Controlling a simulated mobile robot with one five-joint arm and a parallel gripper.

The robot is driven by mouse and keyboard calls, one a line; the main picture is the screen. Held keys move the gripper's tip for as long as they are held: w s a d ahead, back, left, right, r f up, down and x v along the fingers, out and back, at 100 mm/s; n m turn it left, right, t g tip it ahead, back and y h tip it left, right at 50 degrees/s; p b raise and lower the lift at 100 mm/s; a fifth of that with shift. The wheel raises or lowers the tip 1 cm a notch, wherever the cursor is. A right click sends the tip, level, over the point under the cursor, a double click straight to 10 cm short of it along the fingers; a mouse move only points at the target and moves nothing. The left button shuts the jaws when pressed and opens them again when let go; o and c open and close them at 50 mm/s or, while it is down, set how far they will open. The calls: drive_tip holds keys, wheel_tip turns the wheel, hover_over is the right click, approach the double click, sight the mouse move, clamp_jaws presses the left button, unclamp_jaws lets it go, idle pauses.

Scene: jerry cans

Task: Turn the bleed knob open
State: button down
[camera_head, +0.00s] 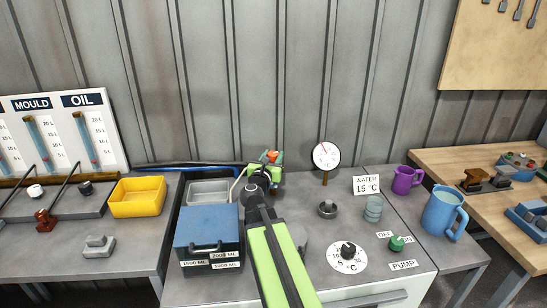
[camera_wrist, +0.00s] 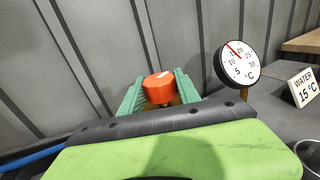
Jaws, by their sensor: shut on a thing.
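The orange-red knob, which I take for the bleed knob (camera_wrist: 159,88), stands between my teal fingers near the back wall. It has a pale mark on its top edge. In the head view the knob (camera_head: 270,155) shows as a small orange patch beyond my green and black arm. My gripper (camera_wrist: 160,92) is shut on the knob, with one finger on each side. In the head view my gripper (camera_head: 269,160) is at the back of the grey bench. The knob's lower part and mount are mostly hidden by my gripper body.
A round dial gauge (camera_head: 326,156) stands right of the knob. A "WATER 15 °C" sign (camera_head: 367,185), purple jug (camera_head: 407,180) and blue jug (camera_head: 443,211) are further right. A blue box (camera_head: 208,230) and grey tray (camera_head: 207,193) are left of my arm. A blue hose (camera_head: 190,167) runs along the wall.

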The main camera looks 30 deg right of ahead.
drive_tip(key=shift+d, duration=0.1)
drive_tip(key=c, duration=0.9)
unclamp_jaws()
drive_tip(key=shift+r, duration=0.1)
